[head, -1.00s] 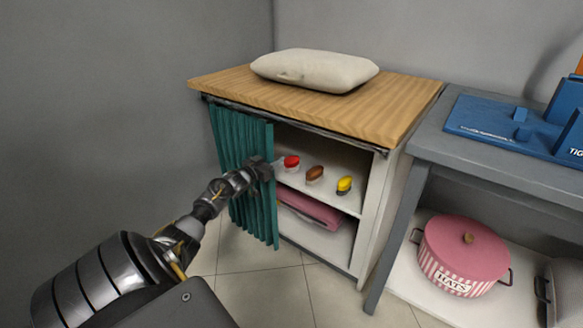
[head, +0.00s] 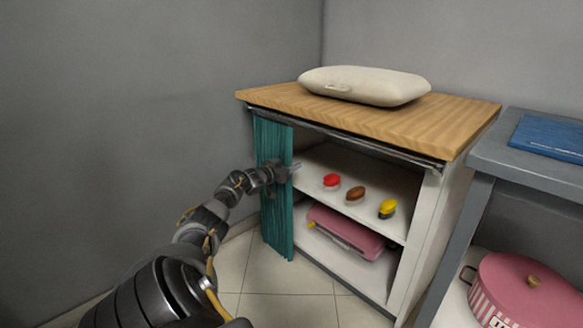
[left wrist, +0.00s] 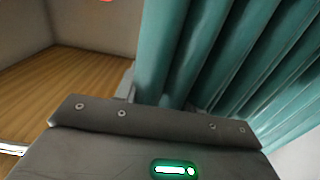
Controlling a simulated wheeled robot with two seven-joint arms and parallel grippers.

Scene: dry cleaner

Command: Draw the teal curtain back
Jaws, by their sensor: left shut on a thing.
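The teal curtain (head: 274,220) hangs from a dark rail (head: 340,136) under the wooden top of a white cabinet. It is bunched in narrow folds at the left end of the opening. My left gripper (head: 288,171) is shut on the curtain's right edge, about halfway up. In the left wrist view the teal folds (left wrist: 225,60) rise right in front of the gripper body, and the fingertips are mostly hidden. My right gripper is not in view.
The open shelves hold red (head: 331,181), brown (head: 355,195) and yellow (head: 387,208) brush-like items, with a pink case (head: 345,233) below. A grey table (head: 488,152) with a pink pot-shaped box (head: 530,290) stands at right.

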